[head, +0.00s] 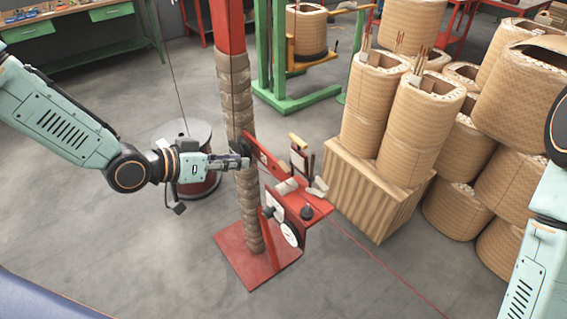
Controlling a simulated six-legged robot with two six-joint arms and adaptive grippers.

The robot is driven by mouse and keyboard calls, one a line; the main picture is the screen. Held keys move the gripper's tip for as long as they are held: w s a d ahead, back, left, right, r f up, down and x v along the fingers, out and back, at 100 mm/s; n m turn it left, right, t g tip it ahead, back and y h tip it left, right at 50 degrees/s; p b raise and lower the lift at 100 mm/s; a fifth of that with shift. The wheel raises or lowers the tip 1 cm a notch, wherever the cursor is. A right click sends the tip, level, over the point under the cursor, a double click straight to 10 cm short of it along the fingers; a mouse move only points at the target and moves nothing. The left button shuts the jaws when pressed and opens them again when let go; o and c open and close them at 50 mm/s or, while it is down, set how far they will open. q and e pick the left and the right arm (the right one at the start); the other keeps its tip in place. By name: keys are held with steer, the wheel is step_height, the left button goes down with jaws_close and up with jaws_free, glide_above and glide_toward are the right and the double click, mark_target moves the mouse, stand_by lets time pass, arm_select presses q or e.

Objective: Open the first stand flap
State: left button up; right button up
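A red stand has a square base plate (231,249) on the floor and an upright post wrapped in brown padding (234,85). A red bracket with a small shelf (312,205) is fixed on the post's right side. A slanted red plate (262,152), which looks like a flap, runs from the post down to that shelf. My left gripper (240,161) reaches in from the left at the post, close to the plate's left end. Its fingertips overlap the post, so I cannot tell whether they touch or how far apart they are. My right gripper is outside the view.
A spool (188,135) stands behind my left wrist. Wrapped coils (418,120) on a wooden crate (370,191) stand to the right. Floor in front is clear.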

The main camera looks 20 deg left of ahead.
arm_select(q)
steer(key=s+b, duration=0.1)
steer(key=s+f+t+h+b, duration=0.1)
steer(key=s+t, duration=0.1)
steer(key=shift+a+f+h+b, duration=0.15)
steer(key=shift+f+h+b, duration=0.15)
steer(key=shift+b, duration=0.1)
jaws_close()
steer(key=m+t+h+b, duration=0.2)
steer(key=m+b, duration=0.2)
steer(key=b, duration=0.2)
glide_toward(297, 140)
steer(key=shift+x, duration=1.4)
steer(key=shift+f+b+x, duration=0.1)
steer(key=shift+b+x, duration=0.1)
steer(key=shift+x, duration=0.75)
steer(key=shift+f+b+x, duration=0.15)
steer(key=shift+x, duration=0.75)
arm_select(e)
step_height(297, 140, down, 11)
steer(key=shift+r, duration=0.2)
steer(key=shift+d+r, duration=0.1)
